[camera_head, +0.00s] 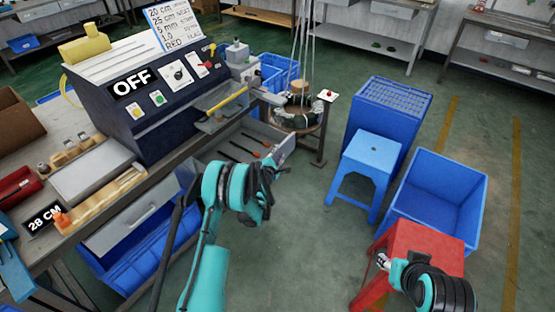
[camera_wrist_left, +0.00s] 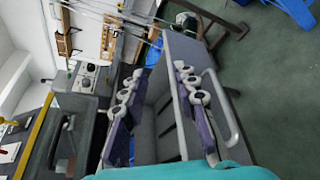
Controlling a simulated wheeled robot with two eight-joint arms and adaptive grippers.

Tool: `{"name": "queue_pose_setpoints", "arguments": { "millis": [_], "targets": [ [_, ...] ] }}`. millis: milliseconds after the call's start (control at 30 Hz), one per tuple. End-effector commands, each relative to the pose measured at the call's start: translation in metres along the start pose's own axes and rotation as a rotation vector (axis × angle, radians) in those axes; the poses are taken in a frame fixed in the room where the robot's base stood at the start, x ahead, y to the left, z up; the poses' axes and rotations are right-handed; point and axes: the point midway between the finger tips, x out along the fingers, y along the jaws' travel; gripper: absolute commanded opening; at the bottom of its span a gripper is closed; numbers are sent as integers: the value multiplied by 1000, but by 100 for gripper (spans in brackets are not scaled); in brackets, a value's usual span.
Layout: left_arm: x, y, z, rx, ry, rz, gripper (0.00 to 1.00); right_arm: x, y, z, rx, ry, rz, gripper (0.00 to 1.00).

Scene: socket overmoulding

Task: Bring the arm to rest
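My left gripper (camera_head: 273,172) reaches in from the bottom centre of the head view, beside the open drawer (camera_head: 284,149) under the machine bench. The left wrist view shows its two fingers (camera_wrist_left: 160,82) spread apart with nothing held between them. The grey drawer front with its bar handle (camera_wrist_left: 226,112) lies behind and beside the right-hand finger there; I cannot tell whether they touch. My right arm shows at the lower right of the head view, in front of the red stool. Its gripper (camera_head: 383,262) is small and partly hidden, so its opening is unclear.
The dark machine (camera_head: 150,100) with an OFF sign (camera_head: 131,83) stands on the bench at left. A blue stool (camera_head: 372,152), a red stool (camera_head: 425,240) and blue crates (camera_head: 440,185) stand at right. Green floor (camera_head: 300,230) is clear between my arms.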

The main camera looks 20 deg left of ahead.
Motion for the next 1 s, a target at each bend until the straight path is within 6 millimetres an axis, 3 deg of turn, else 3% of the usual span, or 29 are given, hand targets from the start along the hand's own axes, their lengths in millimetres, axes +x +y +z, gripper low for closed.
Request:
{"name": "queue_pose_setpoints", "arguments": {
  "millis": [467,633,767,1000],
  "targets": [
    [0,1,2,5,0,-3,29,0,0,0,0,0,0,40],
    [-10,23,24,110,2,-40,29,0,0,0,0,0,0,40],
    [-35,54,59,292,0,-106,29,0,0,0,0,0,0,40],
    [-111,99,115,678,-24,-245,29,0,0,0,0,0,0,40]
  ]
}}
